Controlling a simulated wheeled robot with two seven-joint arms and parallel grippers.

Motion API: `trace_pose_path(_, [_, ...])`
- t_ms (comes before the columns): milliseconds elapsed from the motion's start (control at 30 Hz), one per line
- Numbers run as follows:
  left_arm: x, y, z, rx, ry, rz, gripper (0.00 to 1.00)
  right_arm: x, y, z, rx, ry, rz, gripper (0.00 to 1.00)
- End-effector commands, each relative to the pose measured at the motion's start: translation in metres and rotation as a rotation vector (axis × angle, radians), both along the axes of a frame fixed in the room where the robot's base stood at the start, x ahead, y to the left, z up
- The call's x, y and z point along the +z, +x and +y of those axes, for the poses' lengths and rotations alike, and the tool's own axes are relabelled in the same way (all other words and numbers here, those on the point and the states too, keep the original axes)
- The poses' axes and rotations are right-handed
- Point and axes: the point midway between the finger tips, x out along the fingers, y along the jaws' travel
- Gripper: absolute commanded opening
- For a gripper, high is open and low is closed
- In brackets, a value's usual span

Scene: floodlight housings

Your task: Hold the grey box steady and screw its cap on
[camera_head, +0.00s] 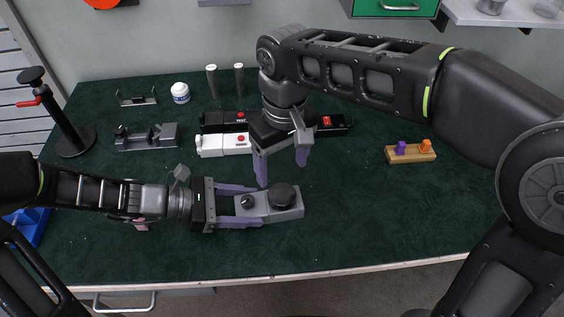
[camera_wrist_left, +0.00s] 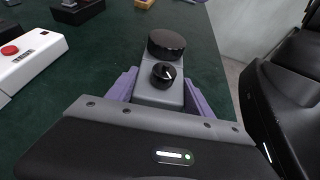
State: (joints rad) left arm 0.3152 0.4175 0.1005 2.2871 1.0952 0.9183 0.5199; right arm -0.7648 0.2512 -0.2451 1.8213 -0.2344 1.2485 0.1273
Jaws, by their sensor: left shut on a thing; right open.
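The grey box (camera_head: 259,213) lies on the green table, held near its left end by my left gripper (camera_head: 240,205), whose purple fingers sit on either side of it. The box (camera_wrist_left: 147,94) also shows between the fingers of my left gripper (camera_wrist_left: 157,98) in the left wrist view. A black round cap (camera_head: 283,194) sits at the box's right end, and it shows in the left wrist view (camera_wrist_left: 166,45); I cannot tell how tight it is. A smaller black knob is beside it. My right gripper (camera_head: 282,167) is open and empty, above and behind the box, pointing down.
Behind are a white box with a red button (camera_head: 226,144), black boxes (camera_head: 333,126), a grey fixture (camera_head: 147,137) and a white jar (camera_head: 180,92). A wooden block with purple and orange pegs (camera_head: 411,152) stands right. The table's right front is clear.

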Motion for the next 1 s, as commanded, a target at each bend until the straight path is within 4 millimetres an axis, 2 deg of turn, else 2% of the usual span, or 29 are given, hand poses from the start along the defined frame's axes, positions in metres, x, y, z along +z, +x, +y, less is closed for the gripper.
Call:
trace_pose_path(100, [0.0, 0.0, -0.0001, 0.0, 0.0, 0.0, 0.0, 0.0022, -0.0011, 0.0012, 0.321, -0.004, -0.01, 0.73])
trace_pose_path(400, [0.0001, 0.0, -0.0001, 0.0, 0.0, 0.0, 0.0, 0.0057, -0.0039, 0.0027, 1.142, -0.018, -0.021, 0.73])
trace_pose_path(600, [0.0001, 0.0, -0.0001, 0.0, 0.0, 0.0, 0.0, 0.0058, -0.0045, 0.0011, 1.59, -0.021, -0.02, 0.73])
trace_pose_path(800, [0.0001, 0.0, -0.0001, 0.0, 0.0, 0.0, 0.0, 0.0058, -0.005, 0.0006, 1.826, -0.019, -0.02, 0.73])
trace_pose_path(1000, [0.0001, 0.0, -0.0002, 0.0, 0.0, 0.0, 0.0, 0.0057, -0.005, 0.0007, 1.872, -0.018, -0.02, 0.73])
